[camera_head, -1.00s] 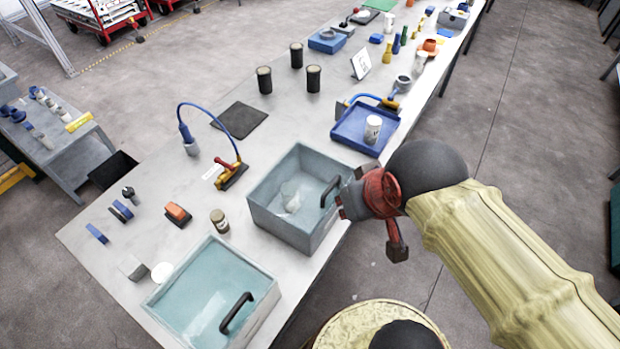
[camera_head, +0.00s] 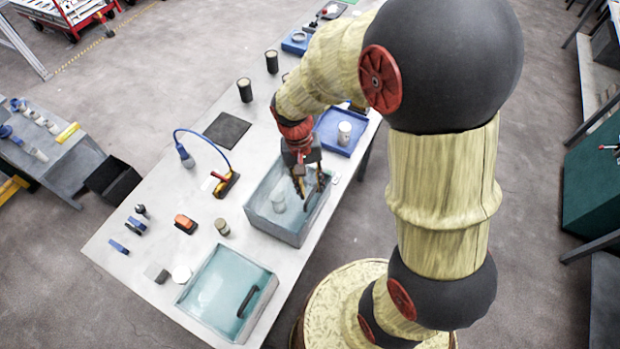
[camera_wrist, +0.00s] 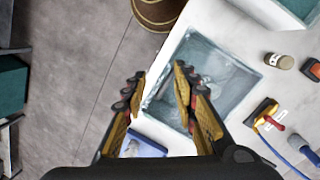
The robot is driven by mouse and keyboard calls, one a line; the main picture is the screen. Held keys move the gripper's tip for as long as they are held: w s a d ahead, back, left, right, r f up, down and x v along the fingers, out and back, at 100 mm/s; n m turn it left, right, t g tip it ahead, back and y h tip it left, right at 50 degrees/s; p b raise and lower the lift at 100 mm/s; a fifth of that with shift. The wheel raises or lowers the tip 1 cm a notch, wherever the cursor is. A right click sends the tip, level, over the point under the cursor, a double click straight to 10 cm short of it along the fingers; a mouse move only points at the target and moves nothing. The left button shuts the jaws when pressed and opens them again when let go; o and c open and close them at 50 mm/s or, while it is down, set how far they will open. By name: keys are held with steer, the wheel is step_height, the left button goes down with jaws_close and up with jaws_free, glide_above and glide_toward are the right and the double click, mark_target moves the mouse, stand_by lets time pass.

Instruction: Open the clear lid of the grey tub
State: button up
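A grey tub (camera_head: 294,233) with a clear lid (camera_head: 262,206) stands at the table's near edge, with a pale object dimly visible inside. The lid looks down on the tub. Its black handle, on the right side of the lid, is mostly hidden behind my fingers. My gripper (camera_head: 310,188) points down over the tub's right part, above the handle side. In the wrist view my gripper (camera_wrist: 161,76) is open and its fingers are spread, with nothing seen held between them. The tub's lid (camera_wrist: 220,75) shows beyond the right finger. I cannot tell whether a finger touches the handle.
A second tub with a teal-looking lid (camera_head: 215,285) and black handle (camera_head: 248,302) stands nearer. A blue tray (camera_head: 330,145) with a white canister (camera_head: 344,133) lies behind. A yellow-red tool (camera_head: 226,184) with blue cable, a small jar (camera_head: 222,227) and an orange block (camera_head: 185,223) lie left.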

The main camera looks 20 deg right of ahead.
mark_target(311, 193)
steer(key=shift+w+d+f+m+p, duration=0.2)
steer(key=shift+w+f+m+p, duration=0.1)
steer(key=shift+w+f+m, duration=0.85)
steer(key=shift+w+d+f+m+p, duration=0.1)
steer(key=shift+w+d+f+m, duration=0.15)
steer(key=shift+f+m, duration=0.75)
steer(key=shift+w+d+f+m+p, duration=0.1)
steer(key=shift+w+d+f+m, duration=0.2)
steer(key=shift+f, duration=1.2)
steer(key=shift+w+d+f+m+p, duration=0.1)
steer(key=shift+w+f+m, duration=0.1)
steer(key=shift+f+m, duration=0.8)
steer(key=shift+f+n, duration=0.25)
steer(key=shift+c, duration=0.9)
jaws_close()
